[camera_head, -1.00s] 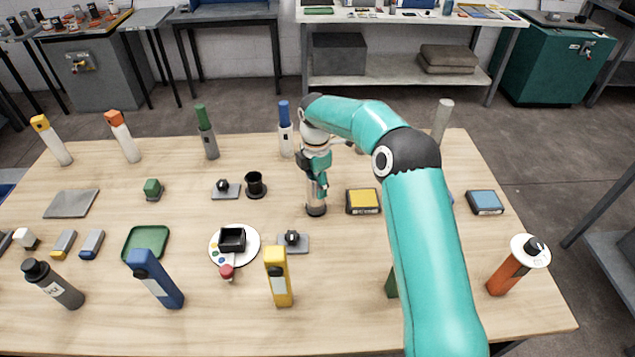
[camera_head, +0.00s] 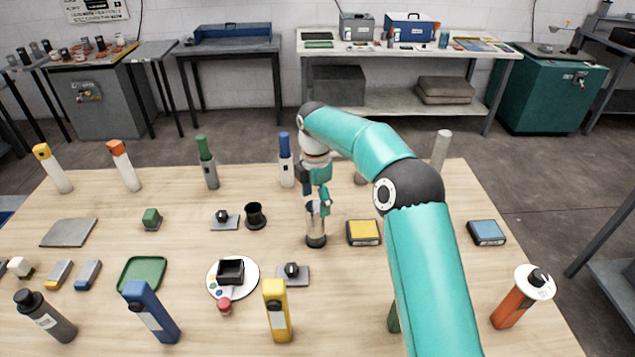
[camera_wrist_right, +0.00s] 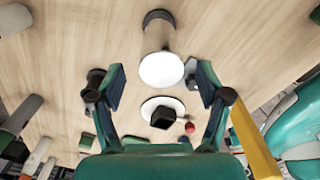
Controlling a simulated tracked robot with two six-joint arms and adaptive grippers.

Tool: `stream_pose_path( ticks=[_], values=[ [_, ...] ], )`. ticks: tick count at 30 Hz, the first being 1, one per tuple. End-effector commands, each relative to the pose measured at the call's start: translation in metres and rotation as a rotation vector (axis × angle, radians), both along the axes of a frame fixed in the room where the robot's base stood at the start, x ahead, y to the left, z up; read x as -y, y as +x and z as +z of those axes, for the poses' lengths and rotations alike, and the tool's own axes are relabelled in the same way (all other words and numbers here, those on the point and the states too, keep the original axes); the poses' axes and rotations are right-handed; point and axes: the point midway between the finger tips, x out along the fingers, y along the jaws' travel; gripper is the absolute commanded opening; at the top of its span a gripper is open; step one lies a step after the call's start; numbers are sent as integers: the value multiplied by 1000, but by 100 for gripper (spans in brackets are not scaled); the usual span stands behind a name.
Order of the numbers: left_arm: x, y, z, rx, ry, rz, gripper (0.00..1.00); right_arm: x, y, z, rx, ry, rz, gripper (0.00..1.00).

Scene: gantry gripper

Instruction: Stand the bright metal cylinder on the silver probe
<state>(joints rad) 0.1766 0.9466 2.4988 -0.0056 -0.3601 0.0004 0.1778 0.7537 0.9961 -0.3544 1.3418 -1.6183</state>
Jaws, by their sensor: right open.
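A bright, shiny metal cylinder (camera_head: 316,226) stands upright on the table on a dark round foot. In the right wrist view its pale round top (camera_wrist_right: 161,70) faces the camera. My right gripper (camera_head: 318,200) is just above it, pointing down. Its fingers (camera_wrist_right: 161,84) are spread on both sides of the top and show a gap to it. I cannot tell the silver probe apart from this upright piece. A plain light grey cylinder (camera_head: 441,150) stands at the back right. My left gripper is out of view.
A yellow box (camera_head: 363,232) is close on the right and a black cup (camera_head: 255,215) on the left. A white plate (camera_head: 250,284) and a yellow upright case (camera_head: 277,312) are in front. My right arm hides part of the table's right side.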

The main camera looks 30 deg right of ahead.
Motion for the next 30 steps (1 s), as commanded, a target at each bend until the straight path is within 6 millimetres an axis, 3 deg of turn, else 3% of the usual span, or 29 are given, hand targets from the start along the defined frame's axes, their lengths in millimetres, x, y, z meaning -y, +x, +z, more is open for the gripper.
stream_pose_path(
  ticks=[6,10,30],
  values=[
    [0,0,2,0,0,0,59,0,1,44,3,-1,-1,76],
    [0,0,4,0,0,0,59,0,1,58,2,0,0,76],
    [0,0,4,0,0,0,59,0,0,64,0,0,-1,76]
  ],
)
